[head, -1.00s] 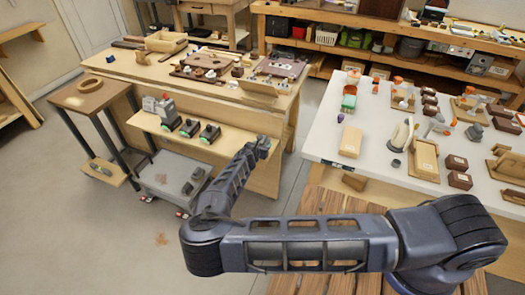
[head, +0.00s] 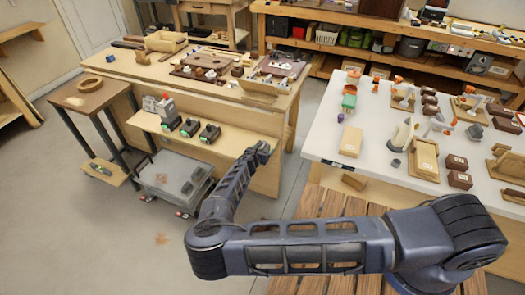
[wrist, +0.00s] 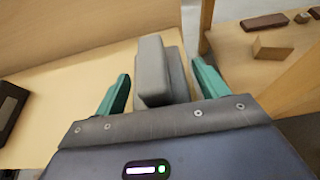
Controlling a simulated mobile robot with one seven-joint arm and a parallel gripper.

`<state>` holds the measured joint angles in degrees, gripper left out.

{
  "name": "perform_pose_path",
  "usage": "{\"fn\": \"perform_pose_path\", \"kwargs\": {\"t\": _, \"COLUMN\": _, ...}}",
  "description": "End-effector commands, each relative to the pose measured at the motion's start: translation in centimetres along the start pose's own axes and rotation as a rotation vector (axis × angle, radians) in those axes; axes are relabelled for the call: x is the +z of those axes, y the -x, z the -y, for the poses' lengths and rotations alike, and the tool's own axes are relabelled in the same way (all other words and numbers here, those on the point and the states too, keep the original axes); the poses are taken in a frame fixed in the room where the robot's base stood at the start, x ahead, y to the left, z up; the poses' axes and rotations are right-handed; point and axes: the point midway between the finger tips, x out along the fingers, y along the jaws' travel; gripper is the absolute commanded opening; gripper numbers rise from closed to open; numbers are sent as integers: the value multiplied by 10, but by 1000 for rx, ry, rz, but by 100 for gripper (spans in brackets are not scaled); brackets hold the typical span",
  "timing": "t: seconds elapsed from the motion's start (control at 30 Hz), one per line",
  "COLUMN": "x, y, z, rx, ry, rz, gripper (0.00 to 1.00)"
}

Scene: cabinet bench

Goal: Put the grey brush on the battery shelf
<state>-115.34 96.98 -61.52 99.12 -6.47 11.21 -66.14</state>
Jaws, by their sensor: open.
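In the wrist view the grey brush (wrist: 163,70), a blocky grey piece, lies between the green fingertips of my gripper (wrist: 160,85). The gripper is open, with a visible gap at the left finger; the right finger is close to the brush, and I cannot tell whether it touches. The brush is over a light wooden surface, seemingly resting on it. In the head view my gripper (head: 262,150) is at the right part of the battery shelf (head: 225,148), which holds several black-and-green batteries (head: 190,127) farther left. The brush is hidden there behind my gripper.
A grey cart (head: 165,178) stands below the shelf, left of my arm. The workbench (head: 135,68) rises behind the shelf, with its top crowded. A white table (head: 325,140) with many items is on the right. A dark block (wrist: 10,108) lies left in the wrist view.

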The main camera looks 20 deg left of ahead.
Motion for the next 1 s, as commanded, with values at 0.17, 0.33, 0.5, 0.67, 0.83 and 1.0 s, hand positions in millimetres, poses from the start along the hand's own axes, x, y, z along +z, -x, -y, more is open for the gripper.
{"fn": "perform_pose_path", "kwargs": {"t": 0.17, "x": 3, "y": 2, "z": 0, "rx": 1, "ry": -1, "rz": 0, "gripper": 72}}
{"fn": "perform_pose_path", "kwargs": {"t": 0.33, "x": 3, "y": 23, "z": -1, "rx": 2, "ry": 1, "rz": 0, "gripper": 72}}
{"fn": "perform_pose_path", "kwargs": {"t": 0.5, "x": 3, "y": 57, "z": -1, "rx": 3, "ry": 0, "rz": 0, "gripper": 72}}
{"fn": "perform_pose_path", "kwargs": {"t": 0.67, "x": 2, "y": 86, "z": -1, "rx": 2, "ry": 0, "rz": -1, "gripper": 72}}
{"fn": "perform_pose_path", "kwargs": {"t": 0.83, "x": 2, "y": 109, "z": 0, "rx": 1, "ry": 0, "rz": -1, "gripper": 72}}
{"fn": "perform_pose_path", "kwargs": {"t": 1.0, "x": 2, "y": 120, "z": 0, "rx": 1, "ry": 0, "rz": 0, "gripper": 72}}
